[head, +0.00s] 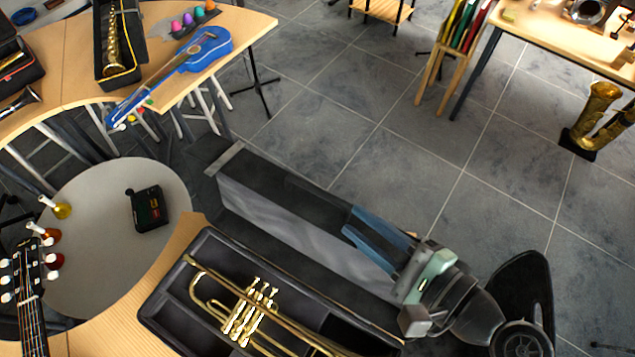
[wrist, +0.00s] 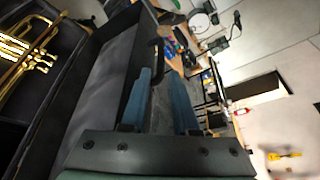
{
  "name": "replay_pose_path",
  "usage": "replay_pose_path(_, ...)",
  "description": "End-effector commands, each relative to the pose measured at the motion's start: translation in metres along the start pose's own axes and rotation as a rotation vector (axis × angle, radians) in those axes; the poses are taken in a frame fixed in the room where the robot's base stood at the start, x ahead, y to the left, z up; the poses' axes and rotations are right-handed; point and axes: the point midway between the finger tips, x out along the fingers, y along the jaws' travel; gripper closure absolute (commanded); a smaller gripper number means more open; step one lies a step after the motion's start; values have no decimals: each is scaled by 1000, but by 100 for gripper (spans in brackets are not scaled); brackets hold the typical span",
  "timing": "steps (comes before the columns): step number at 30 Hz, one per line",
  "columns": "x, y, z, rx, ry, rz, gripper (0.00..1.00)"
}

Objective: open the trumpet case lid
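The black trumpet case (head: 165,318) lies on a wooden table with a brass trumpet (head: 245,310) inside. Its lid (head: 290,228) stands raised along the far side, grey lining facing the trumpet. My gripper (head: 372,232) is at the right part of the lid's upper edge, its blue fingers lying along that edge. In the wrist view the gripper (wrist: 163,85) has its two fingers apart, with nothing clearly held between them. The lid (wrist: 98,85) is just left of the left finger; I cannot tell whether they touch. The trumpet (wrist: 28,48) shows at far left.
A round grey table (head: 90,275) with a small black box (head: 149,208) stands left of the case. A guitar neck (head: 30,290) rises at lower left. A blue guitar (head: 185,68) lies on the back table. Open tiled floor lies beyond the lid.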

Motion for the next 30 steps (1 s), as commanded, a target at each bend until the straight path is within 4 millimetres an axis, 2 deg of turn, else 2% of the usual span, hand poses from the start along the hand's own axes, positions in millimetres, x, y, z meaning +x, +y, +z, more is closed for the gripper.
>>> replay_pose_path(6,48,-2,3,-1,-4,4,72)
replay_pose_path(13,85,-2,1,-3,-1,2,72)
replay_pose_path(18,97,-1,0,-4,1,0,72)
replay_pose_path(27,99,-1,0,-5,1,0,72)
replay_pose_path(30,99,-1,0,-4,2,0,90)
